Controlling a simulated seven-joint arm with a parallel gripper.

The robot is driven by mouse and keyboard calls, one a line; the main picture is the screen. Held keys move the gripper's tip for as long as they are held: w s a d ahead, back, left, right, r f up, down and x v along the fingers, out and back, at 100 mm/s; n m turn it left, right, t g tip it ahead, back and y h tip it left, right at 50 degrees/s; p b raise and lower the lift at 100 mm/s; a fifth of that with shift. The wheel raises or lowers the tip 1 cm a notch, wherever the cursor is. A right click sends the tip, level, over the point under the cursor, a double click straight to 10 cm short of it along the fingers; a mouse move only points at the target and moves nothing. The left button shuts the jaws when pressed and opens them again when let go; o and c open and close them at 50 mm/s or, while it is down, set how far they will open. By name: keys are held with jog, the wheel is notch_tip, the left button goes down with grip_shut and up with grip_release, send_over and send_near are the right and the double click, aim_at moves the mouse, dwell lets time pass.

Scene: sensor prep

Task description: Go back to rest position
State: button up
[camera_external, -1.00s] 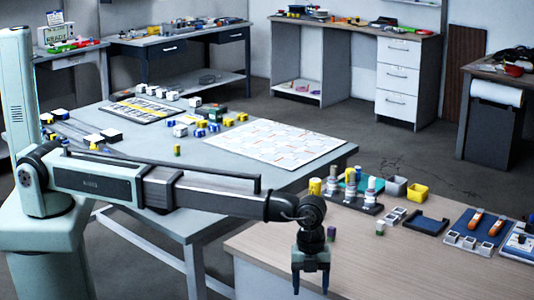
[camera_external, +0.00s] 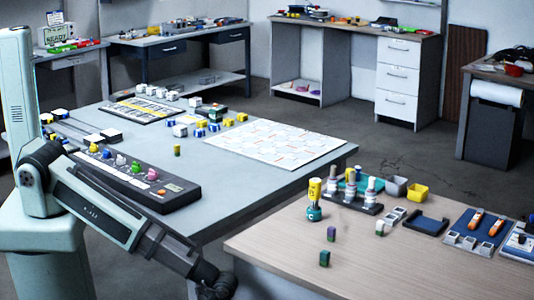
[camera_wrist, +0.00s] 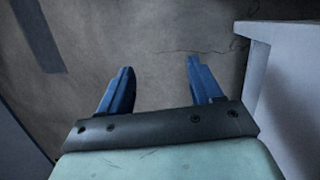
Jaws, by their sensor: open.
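My gripper (camera_wrist: 157,88) shows in the wrist view with its two blue fingers spread apart and nothing between them. It points down at the bare grey floor (camera_wrist: 160,30). In the external view my arm hangs low, in front of the grey table (camera_external: 240,190) and left of the wooden table (camera_external: 275,235). The fingers are cut off by the lower edge of that view.
A black control panel (camera_external: 140,182) with colored knobs lies on the grey table near my arm. A table side (camera_wrist: 285,90) stands close on the right in the wrist view.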

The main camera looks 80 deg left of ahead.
jog(key=s+a+f+n+g, duration=0.1)
jog(key=s+a+f+n, duration=0.1)
jog(key=s, duration=0.6)
jog(key=s+a+f+n+g, duration=0.1)
jog(key=s+a+f+n, duration=0.1)
jog(key=s+a, duration=0.5)
jog(key=s+a+f+n+g, duration=0.1)
jog(key=s+a+n, duration=0.3)
jog(key=s, duration=0.6)
jog(key=shift+s+a+f+n, duration=0.2)
jog(key=shift+a+f+n, duration=0.15)
jog(key=shift+f, duration=0.15)
